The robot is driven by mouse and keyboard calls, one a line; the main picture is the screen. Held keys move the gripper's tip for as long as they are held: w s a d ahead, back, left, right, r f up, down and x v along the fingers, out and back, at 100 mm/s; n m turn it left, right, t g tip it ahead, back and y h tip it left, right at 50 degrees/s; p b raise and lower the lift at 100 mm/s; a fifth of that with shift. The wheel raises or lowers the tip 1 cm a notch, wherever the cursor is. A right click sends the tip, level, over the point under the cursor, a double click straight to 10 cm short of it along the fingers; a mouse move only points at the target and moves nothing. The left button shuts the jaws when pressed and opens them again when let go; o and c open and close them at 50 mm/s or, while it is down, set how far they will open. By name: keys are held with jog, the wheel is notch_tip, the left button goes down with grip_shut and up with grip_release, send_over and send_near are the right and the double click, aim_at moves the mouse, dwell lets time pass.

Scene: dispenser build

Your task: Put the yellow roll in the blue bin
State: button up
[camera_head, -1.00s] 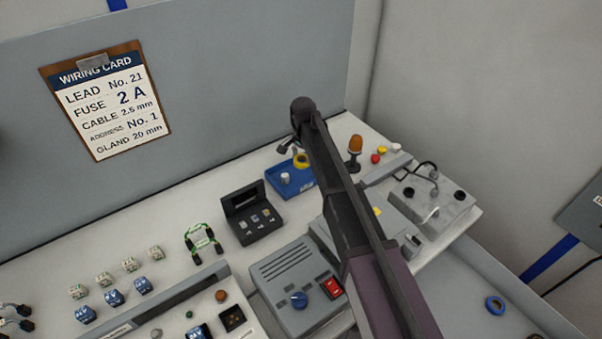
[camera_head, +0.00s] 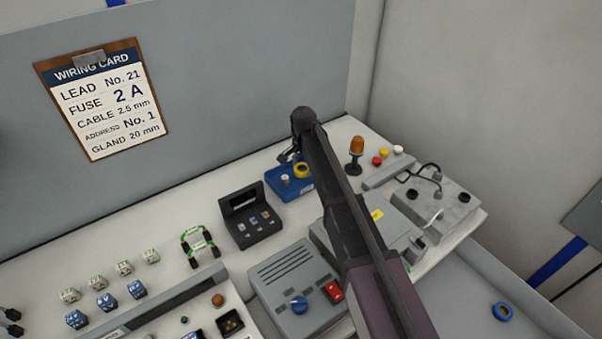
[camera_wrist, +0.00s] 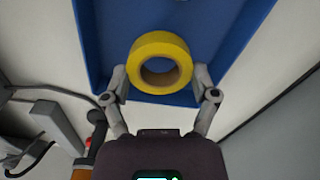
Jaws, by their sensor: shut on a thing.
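The yellow roll (camera_head: 302,170) is at the blue bin (camera_head: 275,186), by its back right part in the head view. In the wrist view the yellow roll (camera_wrist: 160,45) lies between the two fingers of my gripper (camera_wrist: 160,82), against the blue bin floor (camera_wrist: 105,45). My gripper is shut on the roll; in the head view it is mostly hidden behind my arm. I cannot tell whether the roll touches the bin floor.
An orange beacon (camera_head: 356,150) and several coloured buttons (camera_head: 380,160) stand to the right. A black case (camera_head: 258,232) sits in front. A blue ring (camera_head: 502,311) lies lower right.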

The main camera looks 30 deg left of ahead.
aim_at(303, 167)
jog(key=shift+f+b, duration=0.65)
jog(key=shift+f, duration=0.3)
jog(key=shift+f, duration=0.15)
jog(key=o, duration=0.8)
jog(key=shift+o, duration=0.2)
notch_tip(303, 167, up, 12)
jog(key=p, duration=1.2)
jog(key=shift+r, duration=0.2)
jog(key=shift+s, duration=0.1)
